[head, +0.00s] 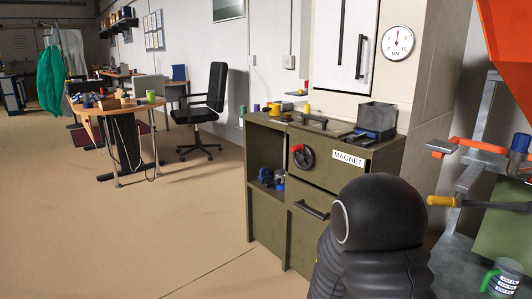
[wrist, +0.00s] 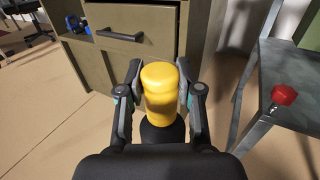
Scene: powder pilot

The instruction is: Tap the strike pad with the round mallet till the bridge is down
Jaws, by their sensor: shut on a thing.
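My gripper (wrist: 158,100) is shut on a yellow round-ended cylinder (wrist: 160,80) with a dark round part below it. It looks like the round mallet, seen end-on, but most of it is hidden. It is held in the air in front of the olive cabinet. In the head view my gripper and the mallet are hidden behind my dark arm. An orange hopper-like part (head: 503,45) cuts into the top right of the head view. I cannot make out the strike pad, and the bridge does not show.
The olive cabinet (head: 288,207) with a MAGNET label stands against the wall. A red knob (wrist: 284,95) sticks out at right. Open floor lies left.

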